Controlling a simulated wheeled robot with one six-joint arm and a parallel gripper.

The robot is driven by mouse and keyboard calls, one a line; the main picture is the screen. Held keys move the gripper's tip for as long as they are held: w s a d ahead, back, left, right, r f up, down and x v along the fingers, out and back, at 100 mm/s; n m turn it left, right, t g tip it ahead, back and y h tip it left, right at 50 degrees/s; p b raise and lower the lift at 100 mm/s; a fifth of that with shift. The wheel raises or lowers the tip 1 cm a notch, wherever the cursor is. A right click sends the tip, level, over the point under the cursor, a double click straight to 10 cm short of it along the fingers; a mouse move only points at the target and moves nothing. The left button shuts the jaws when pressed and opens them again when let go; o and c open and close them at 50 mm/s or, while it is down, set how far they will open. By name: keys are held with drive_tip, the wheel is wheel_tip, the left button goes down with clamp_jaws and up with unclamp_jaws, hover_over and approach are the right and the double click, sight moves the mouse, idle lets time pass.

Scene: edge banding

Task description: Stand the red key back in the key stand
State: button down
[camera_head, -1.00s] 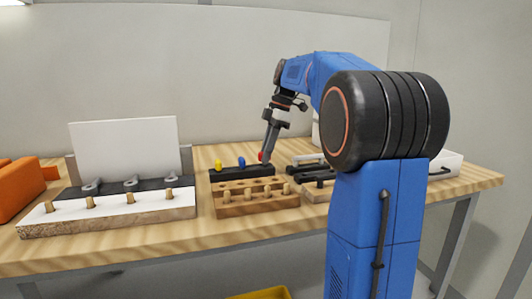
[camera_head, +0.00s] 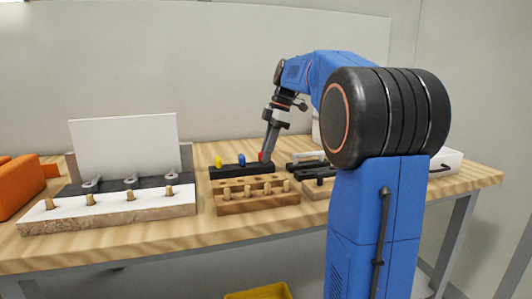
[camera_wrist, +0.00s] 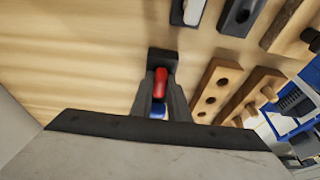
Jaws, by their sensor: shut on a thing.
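The key stand (camera_head: 228,172) is a long black block on the wooden bench. A yellow key (camera_head: 218,162) and a blue key (camera_head: 241,160) stand upright in it. My gripper (camera_head: 264,157) points down over the stand's right end, shut on the red key (camera_head: 261,156). In the wrist view the red key (camera_wrist: 160,82) sits between the fingers, with the blue key (camera_wrist: 158,111) just behind it and the stand's end (camera_wrist: 162,56) beyond. The fingers hide the red key's lower part, so I cannot tell whether it is seated in the stand.
A wooden block with pegs and holes (camera_head: 232,208) lies just in front of the stand. Dark-handled tools (camera_head: 307,165) lie to its right. A white-topped peg board (camera_head: 110,213) and an orange object (camera_head: 20,190) are at the left. Bare bench lies along the front edge.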

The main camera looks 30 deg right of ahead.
drive_tip(key=c, duration=1.6)
unclamp_jaws()
drive_tip(key=shift+r, duration=0.1)
drive_tip(key=shift+r, duration=2.4)
